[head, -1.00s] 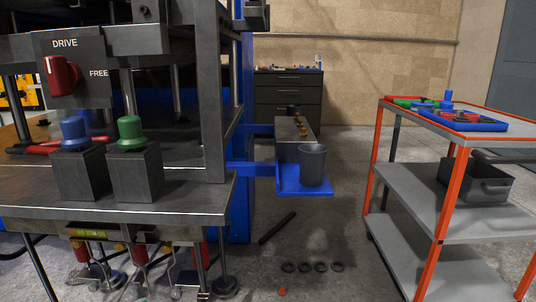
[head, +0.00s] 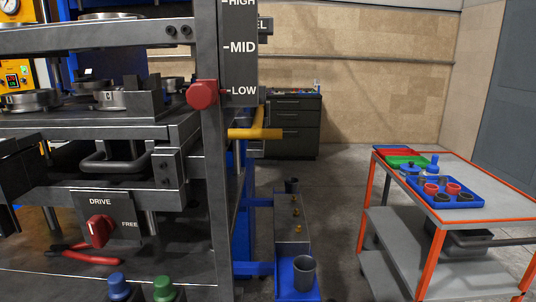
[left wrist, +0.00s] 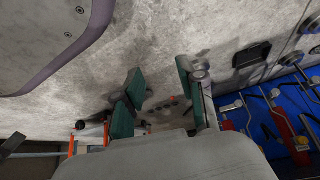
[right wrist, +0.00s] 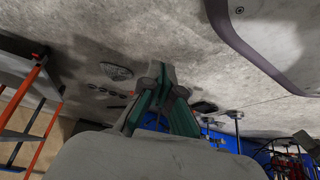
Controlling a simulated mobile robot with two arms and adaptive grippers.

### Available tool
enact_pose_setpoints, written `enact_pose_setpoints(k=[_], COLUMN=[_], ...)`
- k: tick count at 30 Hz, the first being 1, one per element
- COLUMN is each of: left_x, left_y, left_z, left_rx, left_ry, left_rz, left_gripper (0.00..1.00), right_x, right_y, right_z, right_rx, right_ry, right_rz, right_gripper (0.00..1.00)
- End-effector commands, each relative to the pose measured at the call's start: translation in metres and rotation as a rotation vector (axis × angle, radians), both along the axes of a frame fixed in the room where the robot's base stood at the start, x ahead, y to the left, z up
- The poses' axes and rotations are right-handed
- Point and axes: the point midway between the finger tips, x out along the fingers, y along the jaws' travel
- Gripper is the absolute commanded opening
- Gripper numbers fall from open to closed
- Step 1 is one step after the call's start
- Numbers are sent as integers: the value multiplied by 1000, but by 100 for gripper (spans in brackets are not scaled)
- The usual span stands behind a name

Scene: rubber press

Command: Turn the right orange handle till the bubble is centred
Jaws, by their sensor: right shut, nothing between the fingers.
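The bubble level is not in view in any current frame, and I cannot pick out the right orange handle with certainty. The left wrist view shows a red cylinder (left wrist: 282,124) among metal rods at its right edge, small and partly cut off. My left gripper (left wrist: 158,95) has its teal fingers apart with nothing between them, over the grey floor. My right gripper (right wrist: 158,74) has its teal fingers together and empty, also over the floor. Neither gripper touches anything or shows in the head view.
The press fills the left of the head view, with a red drive knob (head: 99,230), a red knob (head: 202,94) beside LOW, and a yellow bar (head: 255,133) jutting right. A blue shelf (head: 286,276) holds a grey cup (head: 304,272). An orange-framed cart (head: 490,190) stands right. Floor lies between.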

Motion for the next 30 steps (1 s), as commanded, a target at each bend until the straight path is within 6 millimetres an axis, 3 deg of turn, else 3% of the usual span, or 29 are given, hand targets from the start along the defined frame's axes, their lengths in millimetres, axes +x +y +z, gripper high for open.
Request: enact_pose_setpoints(k=[1, 3, 6, 9, 13, 30], left_x=[-33, -73, -115, -139, -149, -148], left_y=[9, 19, 30, 36, 38, 38], left_z=[9, 5, 3, 2, 1, 0], left_rx=[22, 48, 75, 89, 96, 95], left_ry=[94, 205, 318, 383, 410, 406], left_rz=[5, 10, 16, 20, 21, 20], left_gripper=[40, 40, 40, 40, 40, 40], right_x=[-33, -73, -115, -139, -149, -148], right_y=[-9, -19, -30, -36, -39, -38], right_z=[9, 5, 3, 2, 1, 0], right_rx=[-22, -48, -75, -90, -96, -95], right_ry=[94, 205, 318, 382, 410, 406], right_rz=[-5, -11, -17, -20, -21, -20], right_gripper=[0, 0, 0, 0, 0, 0])
